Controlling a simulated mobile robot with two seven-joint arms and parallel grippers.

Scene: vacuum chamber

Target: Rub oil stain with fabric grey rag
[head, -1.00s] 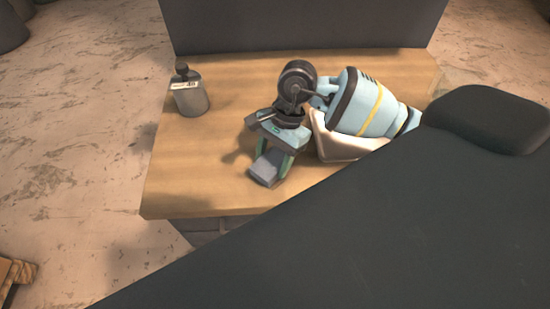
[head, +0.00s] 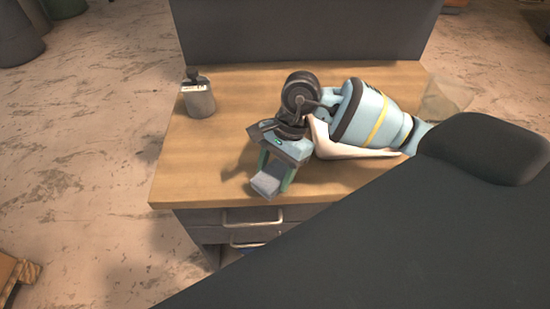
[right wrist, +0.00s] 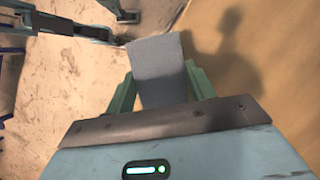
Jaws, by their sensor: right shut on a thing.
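My right gripper (head: 269,172) is shut on the grey rag (head: 265,186), over the front part of the wooden tabletop (head: 200,160). In the right wrist view the rag (right wrist: 162,72) is a flat grey piece between the two green fingers of the right gripper (right wrist: 160,85). I cannot tell whether the rag touches the wood. I cannot make out an oil stain in either view; a dark patch on the wood in the right wrist view looks like a shadow. My left gripper is not in view.
A grey bottle (head: 199,99) with a dark cap stands at the tabletop's left. A dark panel (head: 300,35) rises behind the table. Drawers with a metal handle (head: 252,217) are under its front edge. A faint translucent thing (head: 447,100) is at the right edge.

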